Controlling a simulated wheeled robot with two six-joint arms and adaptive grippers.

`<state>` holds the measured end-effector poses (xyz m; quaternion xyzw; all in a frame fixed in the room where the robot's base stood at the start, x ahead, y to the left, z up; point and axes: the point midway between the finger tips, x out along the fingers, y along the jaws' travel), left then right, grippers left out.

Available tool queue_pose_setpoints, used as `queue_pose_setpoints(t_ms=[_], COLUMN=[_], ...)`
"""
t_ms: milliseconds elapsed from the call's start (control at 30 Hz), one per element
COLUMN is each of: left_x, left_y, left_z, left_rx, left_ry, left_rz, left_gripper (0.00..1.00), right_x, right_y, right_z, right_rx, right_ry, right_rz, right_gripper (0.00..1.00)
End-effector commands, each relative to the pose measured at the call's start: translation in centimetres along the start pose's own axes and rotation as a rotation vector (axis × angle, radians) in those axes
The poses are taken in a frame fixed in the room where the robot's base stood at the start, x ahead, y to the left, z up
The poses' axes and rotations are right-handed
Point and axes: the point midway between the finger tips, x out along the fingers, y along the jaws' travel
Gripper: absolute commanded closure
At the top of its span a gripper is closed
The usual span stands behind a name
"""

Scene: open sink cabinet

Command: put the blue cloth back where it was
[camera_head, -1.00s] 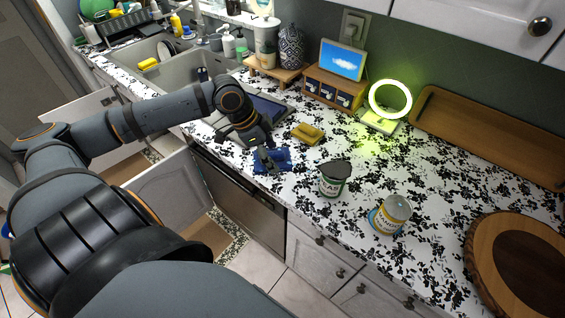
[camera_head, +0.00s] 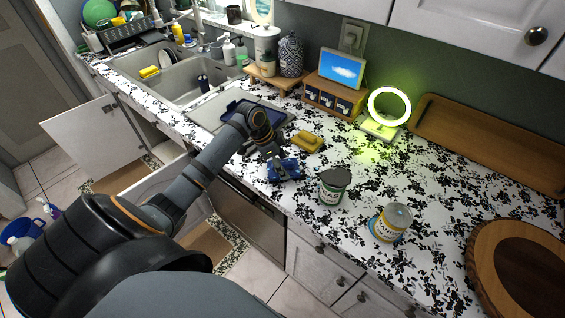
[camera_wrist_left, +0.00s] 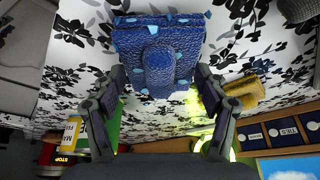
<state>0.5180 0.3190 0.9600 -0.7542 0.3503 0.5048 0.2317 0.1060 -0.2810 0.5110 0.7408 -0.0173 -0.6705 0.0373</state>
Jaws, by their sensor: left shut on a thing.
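The blue cloth (camera_head: 284,172) is at the front part of the patterned counter, left of the dark-lidded can. My left gripper (camera_head: 272,163) is shut on it from above. In the left wrist view the cloth (camera_wrist_left: 158,62) shows dark blue with lighter patches, a folded bulge in its middle between the two fingers (camera_wrist_left: 158,95). Whether its underside touches the counter or hangs just above it, I cannot tell. My right gripper is not in view.
A yellow sponge (camera_head: 307,141) lies just behind the cloth. A dark-lidded can (camera_head: 334,186) and a yellow-labelled can (camera_head: 390,223) stand to the right. The sink (camera_head: 185,75) is at the back left. Cabinet doors (camera_head: 90,138) hang open below.

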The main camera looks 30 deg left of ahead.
Motion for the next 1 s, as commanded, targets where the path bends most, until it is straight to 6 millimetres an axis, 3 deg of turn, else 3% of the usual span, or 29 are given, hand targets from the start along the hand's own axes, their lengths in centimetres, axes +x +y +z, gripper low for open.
queue_pose_setpoints(t_ms=[367,400,567,1000], left_x=[0.76,0.83,0.77,-0.11], left_y=[-0.01,-0.01,-0.01,-0.15], left_z=[0.30,0.34,0.32,0.30], left_rx=[0.001,0.001,0.001,0.002], left_ry=[0.001,0.001,0.001,0.000], left_rz=[-0.002,-0.002,-0.002,-0.006], left_gripper=[0.52,0.26,0.04,0.04], right_x=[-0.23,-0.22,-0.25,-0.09], right_y=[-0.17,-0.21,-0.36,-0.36], right_z=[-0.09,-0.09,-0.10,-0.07], right_rx=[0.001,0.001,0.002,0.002], right_ry=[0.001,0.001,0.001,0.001], right_rz=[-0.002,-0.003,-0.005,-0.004], right_gripper=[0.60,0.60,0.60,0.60])
